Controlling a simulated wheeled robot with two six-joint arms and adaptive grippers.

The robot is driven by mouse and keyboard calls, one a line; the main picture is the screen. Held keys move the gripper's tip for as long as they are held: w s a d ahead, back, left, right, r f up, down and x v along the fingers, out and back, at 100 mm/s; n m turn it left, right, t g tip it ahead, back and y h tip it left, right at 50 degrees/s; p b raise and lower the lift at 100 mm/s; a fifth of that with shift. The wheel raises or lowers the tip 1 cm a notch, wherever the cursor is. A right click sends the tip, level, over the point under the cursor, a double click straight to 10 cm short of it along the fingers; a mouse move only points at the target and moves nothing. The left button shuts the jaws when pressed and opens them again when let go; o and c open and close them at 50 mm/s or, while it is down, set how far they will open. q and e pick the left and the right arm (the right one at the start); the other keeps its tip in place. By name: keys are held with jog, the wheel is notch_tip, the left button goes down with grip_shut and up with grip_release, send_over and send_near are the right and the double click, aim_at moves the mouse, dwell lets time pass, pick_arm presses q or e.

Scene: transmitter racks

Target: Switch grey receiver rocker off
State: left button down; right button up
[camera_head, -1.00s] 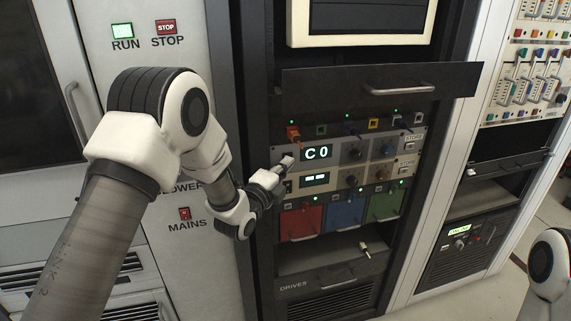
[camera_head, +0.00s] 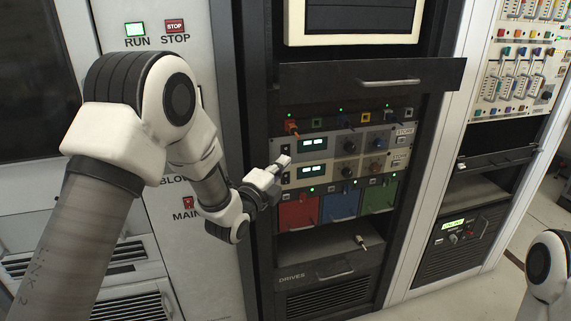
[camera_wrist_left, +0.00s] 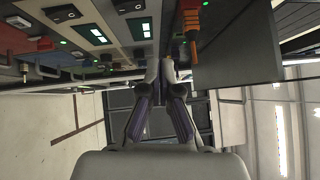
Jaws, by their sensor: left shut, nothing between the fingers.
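The grey receiver (camera_head: 333,151) is the upper of two stacked units in the open rack, with a lit green display (camera_head: 313,143). A small dark rocker (camera_head: 285,149) is at its left end. The beige receiver (camera_head: 330,178) sits just below. My left gripper (camera_head: 284,160) is shut and empty, its tips at the left end of the units, close below the upper rocker; contact cannot be told. In the left wrist view the shut fingertips (camera_wrist_left: 165,62) are near the panel, which runs along the top. The rocker's position is unclear. My right gripper is out of view.
A dark open flap (camera_head: 370,78) juts out above the receivers. An orange plug (camera_head: 291,127) sits above the grey receiver. Red (camera_head: 297,213), blue (camera_head: 340,206) and green modules are below. A cabinet with RUN and STOP buttons (camera_head: 175,26) stands left.

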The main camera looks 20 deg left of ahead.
pick_arm(q)
jog(key=v, duration=0.5)
jog(key=shift+s+a+f+b, duration=0.1)
jog(key=shift+a+b, duration=0.25)
jog(key=shift+a, duration=0.1)
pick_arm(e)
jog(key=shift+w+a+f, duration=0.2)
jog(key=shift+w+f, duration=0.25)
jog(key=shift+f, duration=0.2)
